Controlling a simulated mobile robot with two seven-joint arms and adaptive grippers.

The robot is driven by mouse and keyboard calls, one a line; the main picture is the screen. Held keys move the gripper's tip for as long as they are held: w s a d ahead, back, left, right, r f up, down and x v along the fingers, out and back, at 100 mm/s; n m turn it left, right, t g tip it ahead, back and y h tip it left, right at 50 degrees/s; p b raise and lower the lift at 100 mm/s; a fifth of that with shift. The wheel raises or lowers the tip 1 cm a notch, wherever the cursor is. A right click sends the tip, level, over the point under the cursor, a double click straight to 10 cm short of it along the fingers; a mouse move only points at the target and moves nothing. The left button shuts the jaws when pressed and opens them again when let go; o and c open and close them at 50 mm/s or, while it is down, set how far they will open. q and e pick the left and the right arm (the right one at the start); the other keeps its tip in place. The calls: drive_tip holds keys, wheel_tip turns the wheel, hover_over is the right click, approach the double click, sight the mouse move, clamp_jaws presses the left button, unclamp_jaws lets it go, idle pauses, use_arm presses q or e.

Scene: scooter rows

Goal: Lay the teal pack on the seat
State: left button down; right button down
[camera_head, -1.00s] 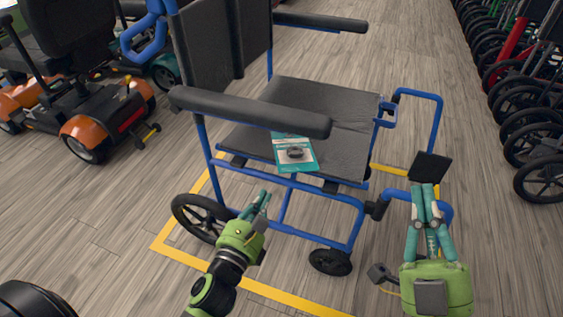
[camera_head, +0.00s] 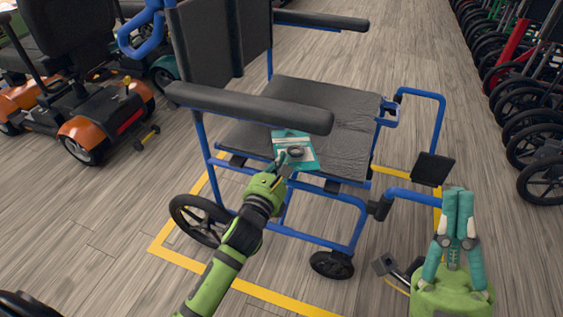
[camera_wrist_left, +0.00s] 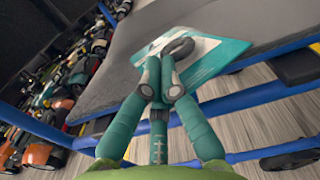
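The teal pack (camera_head: 300,152), a flat teal and white card with a dark ring-shaped item on it, lies on the wheelchair's dark seat (camera_head: 345,120), at the edge nearest me. In the left wrist view the pack (camera_wrist_left: 222,55) reaches over the seat edge toward the blue rail. My left gripper (camera_head: 284,162) is at the pack's near left part. Its fingertips (camera_wrist_left: 160,80) are together in front of the pack and hide part of it; I see no pack clearly between them. My right gripper (camera_head: 458,195) is shut and empty, right of the wheelchair's front.
The wheelchair's near armrest (camera_head: 250,107) runs just above and behind the pack. A blue side rail (camera_head: 290,184) runs below the seat. A dark footplate (camera_head: 432,168) is near my right gripper. An orange scooter (camera_head: 95,125) stands left; wheelchairs line the right.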

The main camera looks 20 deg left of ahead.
sight(287, 152)
use_arm(q)
drive_tip(key=w, duration=0.5)
drive_tip(key=shift+w+d+p, duration=0.1)
drive_tip(key=shift+w+p, duration=0.2)
drive_tip(key=shift+w, duration=0.4)
